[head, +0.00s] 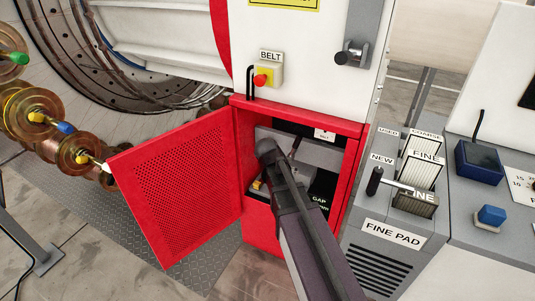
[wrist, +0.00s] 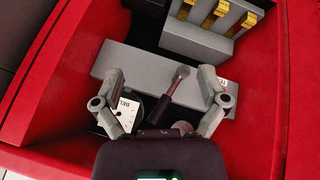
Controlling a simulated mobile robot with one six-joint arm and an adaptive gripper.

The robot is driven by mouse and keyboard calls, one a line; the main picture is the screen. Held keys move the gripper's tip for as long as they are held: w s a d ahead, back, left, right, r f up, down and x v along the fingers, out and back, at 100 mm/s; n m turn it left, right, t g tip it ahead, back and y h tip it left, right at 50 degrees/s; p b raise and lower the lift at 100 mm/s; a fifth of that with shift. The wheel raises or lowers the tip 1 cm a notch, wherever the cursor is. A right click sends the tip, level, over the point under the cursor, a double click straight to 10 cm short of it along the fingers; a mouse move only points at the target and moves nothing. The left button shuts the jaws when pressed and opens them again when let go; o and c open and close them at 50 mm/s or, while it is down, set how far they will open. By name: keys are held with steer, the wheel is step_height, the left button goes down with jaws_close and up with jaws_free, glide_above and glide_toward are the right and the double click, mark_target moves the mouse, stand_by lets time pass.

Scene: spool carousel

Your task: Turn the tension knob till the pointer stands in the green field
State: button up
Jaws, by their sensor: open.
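In the wrist view my gripper (wrist: 161,74) is open, its two grey fingers apart inside the red cabinet. A dark rod with a rounded grey end (wrist: 180,75) stands between the fingers, apart from both. A white plate with black lettering (wrist: 122,122) shows partly behind the left finger, with a dark round part beside it. I cannot tell for sure which part is the tension knob; my gripper body covers the area below. No pointer or green field can be made out. In the head view my arm reaches into the cabinet and hides the fingers.
The red cabinet (head: 240,160) has its perforated door (head: 180,170) swung open to the left. A grey bar (wrist: 115,62) and a grey block with yellow clips (wrist: 195,38) lie inside, between close red walls. A grey pad holder (head: 385,250) stands right of the cabinet.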

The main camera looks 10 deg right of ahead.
steer(key=w+a+f+m+t+h+b, duration=0.1)
steer(key=w+a+f+t+b, duration=0.1)
steer(key=w, duration=0.8)
steer(key=w+a+f+m+t+h+b, duration=0.1)
steer(key=w+a+t+h+b, duration=0.1)
steer(key=w+a+t+b, duration=0.3)
steer(key=w+a+b, duration=0.2)
steer(key=w+b, duration=0.2)
steer(key=shift+w+f+m+h, duration=0.3)
steer(key=shift+w+f, duration=0.1)
steer(key=shift+d, duration=0.1)
steer(key=b+x, duration=0.5)
steer(key=x, duration=0.7)
steer(key=shift+w+f, duration=0.1)
steer(key=shift+f, duration=0.15)
steer(key=shift+w+d+f, duration=0.2)
steer(key=shift+w+d, duration=0.25)
steer(key=shift+w, duration=0.05)
